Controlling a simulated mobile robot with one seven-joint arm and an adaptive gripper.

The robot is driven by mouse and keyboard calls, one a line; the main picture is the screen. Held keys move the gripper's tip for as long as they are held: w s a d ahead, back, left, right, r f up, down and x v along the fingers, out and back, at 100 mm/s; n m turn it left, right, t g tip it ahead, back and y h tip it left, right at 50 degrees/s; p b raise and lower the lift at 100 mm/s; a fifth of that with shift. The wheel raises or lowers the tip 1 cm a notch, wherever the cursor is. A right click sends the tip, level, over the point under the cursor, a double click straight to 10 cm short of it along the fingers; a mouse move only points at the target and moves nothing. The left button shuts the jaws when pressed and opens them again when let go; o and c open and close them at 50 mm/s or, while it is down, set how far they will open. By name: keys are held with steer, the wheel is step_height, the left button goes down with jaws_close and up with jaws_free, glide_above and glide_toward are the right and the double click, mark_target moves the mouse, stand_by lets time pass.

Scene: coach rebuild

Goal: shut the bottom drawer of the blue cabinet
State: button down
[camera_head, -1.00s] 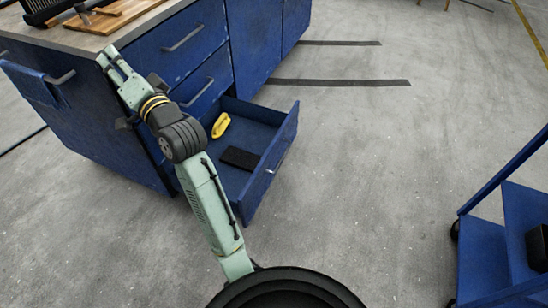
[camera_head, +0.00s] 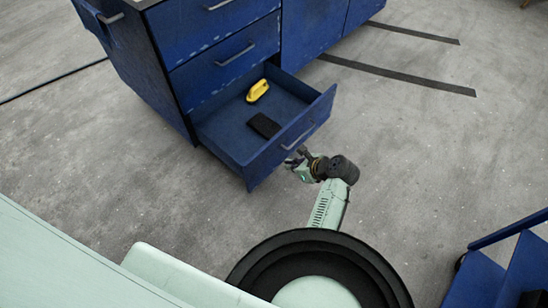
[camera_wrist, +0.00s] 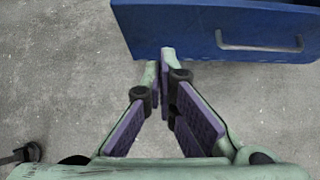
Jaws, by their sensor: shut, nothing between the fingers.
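The blue cabinet (camera_head: 155,50) stands at the upper middle of the head view. Its bottom drawer (camera_head: 225,140) is pulled well out, with its front panel facing lower right. A yellow object (camera_head: 257,90) and a black flat object (camera_head: 264,125) lie inside it. My gripper (camera_head: 298,158) is shut and empty, low in front of the drawer front near its handle. In the wrist view my gripper (camera_wrist: 160,58) points at the drawer front (camera_wrist: 170,30), left of the handle (camera_wrist: 262,45). I cannot tell whether the fingertips touch the panel.
The upper drawers (camera_head: 225,60) are shut. A blue cart (camera_head: 510,265) stands at the lower right. Dark strips (camera_head: 400,75) lie on the floor beyond the cabinet. The grey floor (camera_head: 420,150) right of the drawer is clear.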

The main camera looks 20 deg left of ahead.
glide_toward(261, 158)
step_height(261, 158, down, 3)
steer(key=d, duration=0.1)
steer(key=shift+w+a+p, duration=0.2)
steer(key=shift+a, duration=0.8)
steer(key=shift+w+a+p, duration=0.15)
steer(key=shift+w+a, duration=0.1)
steer(key=shift+a, duration=0.75)
